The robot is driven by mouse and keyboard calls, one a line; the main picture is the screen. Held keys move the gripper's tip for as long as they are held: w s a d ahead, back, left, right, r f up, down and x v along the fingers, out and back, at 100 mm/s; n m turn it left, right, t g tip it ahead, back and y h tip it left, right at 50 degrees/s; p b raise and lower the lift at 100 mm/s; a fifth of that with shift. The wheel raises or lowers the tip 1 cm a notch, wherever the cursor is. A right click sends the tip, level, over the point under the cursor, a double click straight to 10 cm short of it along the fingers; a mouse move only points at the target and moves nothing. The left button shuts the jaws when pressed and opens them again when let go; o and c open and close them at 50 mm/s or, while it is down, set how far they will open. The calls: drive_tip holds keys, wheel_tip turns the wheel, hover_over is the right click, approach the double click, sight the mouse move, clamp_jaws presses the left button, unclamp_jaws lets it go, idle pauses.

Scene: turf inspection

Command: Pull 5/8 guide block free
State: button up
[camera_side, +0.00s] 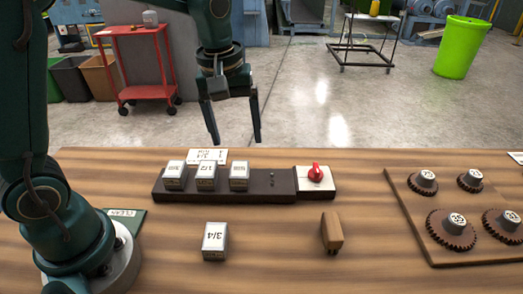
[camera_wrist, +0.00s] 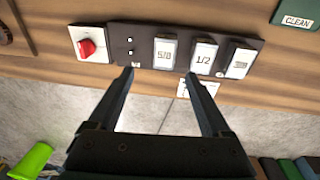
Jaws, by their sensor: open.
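The 5/8 guide block (camera_wrist: 165,51) is a pale metal block seated on a dark rail (camera_wrist: 118,34), between bare pins and the 1/2 block (camera_wrist: 203,57). In the side view, the 5/8 block (camera_side: 239,177) is the rightmost of three blocks on the rail (camera_side: 283,192). My gripper (camera_side: 232,141) is open and empty, above and behind the rail. In the wrist view, the open fingertips (camera_wrist: 160,73) are apart from the 5/8 block, which appears just beyond the gap between them.
A red knob on a white plate (camera_side: 316,181) sits at the rail's right end. A 3/4 block (camera_side: 215,241) and a wooden piece (camera_side: 332,232) stand in front. A board (camera_side: 468,252) with toothed gears lies right. A green CLEAN pad (camera_wrist: 296,13) is beyond the rail.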

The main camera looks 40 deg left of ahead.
drive_tip(key=g, duration=0.1)
hover_over(240, 169)
wheel_tip(240, 169, down, 4)
drive_tip(key=shift+f, duration=0.2)
drive_tip(key=shift+g, duration=0.3)
drive_tip(key=shift+a+f, duration=0.1)
drive_tip(key=shift+f, duration=2.65)
drive_tip(key=shift+r, duration=0.1)
clamp_jaws()
